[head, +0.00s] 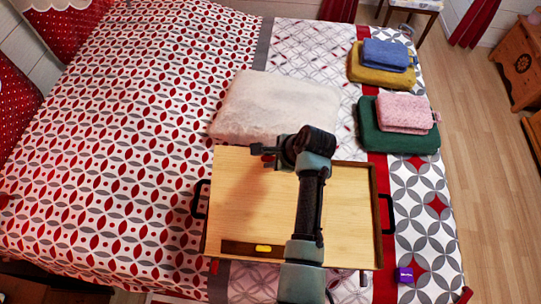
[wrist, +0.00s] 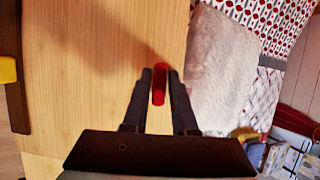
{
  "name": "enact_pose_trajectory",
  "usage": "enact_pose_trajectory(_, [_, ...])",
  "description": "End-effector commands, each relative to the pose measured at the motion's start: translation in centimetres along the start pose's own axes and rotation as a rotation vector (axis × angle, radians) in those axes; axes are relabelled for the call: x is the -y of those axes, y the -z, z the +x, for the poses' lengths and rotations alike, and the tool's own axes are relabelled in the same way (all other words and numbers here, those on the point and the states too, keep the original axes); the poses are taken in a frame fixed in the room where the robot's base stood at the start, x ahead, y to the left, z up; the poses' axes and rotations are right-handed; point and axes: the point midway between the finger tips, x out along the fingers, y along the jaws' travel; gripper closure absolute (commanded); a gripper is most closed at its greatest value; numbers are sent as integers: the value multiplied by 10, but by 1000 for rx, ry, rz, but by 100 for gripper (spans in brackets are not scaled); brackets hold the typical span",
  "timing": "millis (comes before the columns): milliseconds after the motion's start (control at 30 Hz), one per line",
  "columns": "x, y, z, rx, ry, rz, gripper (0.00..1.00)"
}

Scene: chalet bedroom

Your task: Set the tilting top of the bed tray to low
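The bed tray's pale wooden top (head: 240,195) lies on the bed, and it fills the left of the wrist view (wrist: 85,70). Its tilt is hard to judge from these views. My gripper (head: 262,150) is at the tray's far edge, beside the pillow. In the wrist view, a red tab (wrist: 159,88) stands between the two fingertips of my gripper (wrist: 160,76) and nearly fills the gap. I cannot tell whether the fingers press on it. In the head view my arm covers part of the top, and I cannot make out the tab.
A fluffy white pillow (head: 275,105) lies just beyond the tray. A dark strip with a yellow piece (head: 263,248) is along its near edge. Black handles (head: 197,200) stick out at the sides. Folded textiles (head: 385,125) and a purple box (head: 404,275) lie to the right.

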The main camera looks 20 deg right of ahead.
Motion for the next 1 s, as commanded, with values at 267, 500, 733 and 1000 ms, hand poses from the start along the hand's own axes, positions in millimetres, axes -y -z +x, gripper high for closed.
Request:
enact_pose_trajectory(267, [-1, 0, 0, 0, -2, 0, 68])
enact_pose_trajectory(500, [0, 1, -16, -1, 1, 1, 68])
enact_pose_trajectory(733, [0, 1, -59, -1, 3, 0, 68])
enact_pose_trajectory(1000, [-1, 1, -110, 0, 1, 1, 68])
